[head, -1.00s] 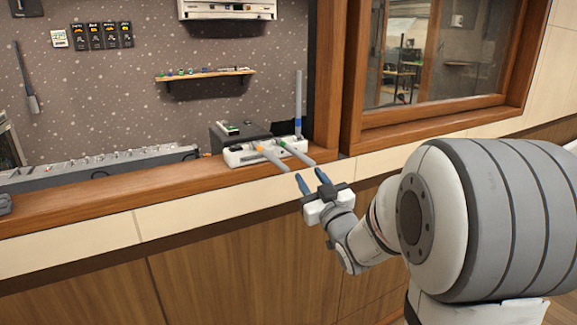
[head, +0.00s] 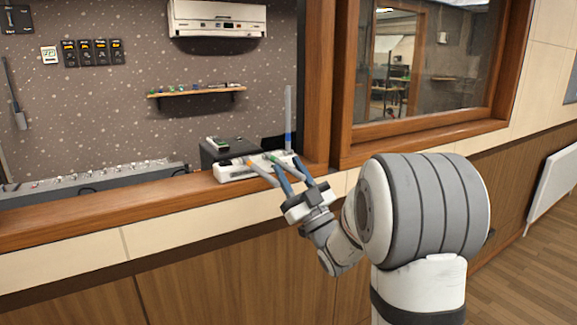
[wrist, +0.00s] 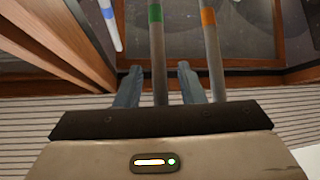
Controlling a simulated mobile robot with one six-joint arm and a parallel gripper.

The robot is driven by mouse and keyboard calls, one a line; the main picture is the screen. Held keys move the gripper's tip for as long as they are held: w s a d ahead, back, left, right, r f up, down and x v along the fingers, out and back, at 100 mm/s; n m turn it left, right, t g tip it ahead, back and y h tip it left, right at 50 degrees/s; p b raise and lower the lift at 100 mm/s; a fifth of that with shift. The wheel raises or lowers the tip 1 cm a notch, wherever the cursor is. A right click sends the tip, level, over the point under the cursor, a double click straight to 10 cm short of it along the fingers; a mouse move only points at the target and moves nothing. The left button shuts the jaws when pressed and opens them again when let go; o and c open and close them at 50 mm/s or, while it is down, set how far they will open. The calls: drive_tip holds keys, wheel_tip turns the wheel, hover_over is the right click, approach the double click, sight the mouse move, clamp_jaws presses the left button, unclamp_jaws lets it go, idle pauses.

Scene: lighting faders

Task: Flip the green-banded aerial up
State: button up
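The green-banded aerial (head: 271,158) is folded down over the front of the white unit (head: 230,174), pointing out toward my side of the ledge. In the wrist view its grey rod (wrist: 157,50) runs between my two blue fingers, with a gap on both sides. My gripper (head: 288,166) is open around it; I see no finger pressing on it. The green aerial's free end is hidden by my gripper. The orange-banded aerial (head: 262,172) is also folded down, just beside my fingers; it shows right of them in the wrist view (wrist: 211,45). The blue-banded aerial (head: 288,120) stands upright.
The unit sits on a wooden ledge (head: 150,201) beside a wooden post (head: 317,90). A dark box (head: 215,152) stands behind it. A fader desk (head: 100,180) lies to the left. The space in front of the ledge is clear.

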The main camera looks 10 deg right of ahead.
drive_tip(key=shift+w+a+r, duration=0.2)
drive_tip(key=shift+w+r, duration=0.1)
drive_tip(key=shift+c, duration=0.3)
clamp_jaws()
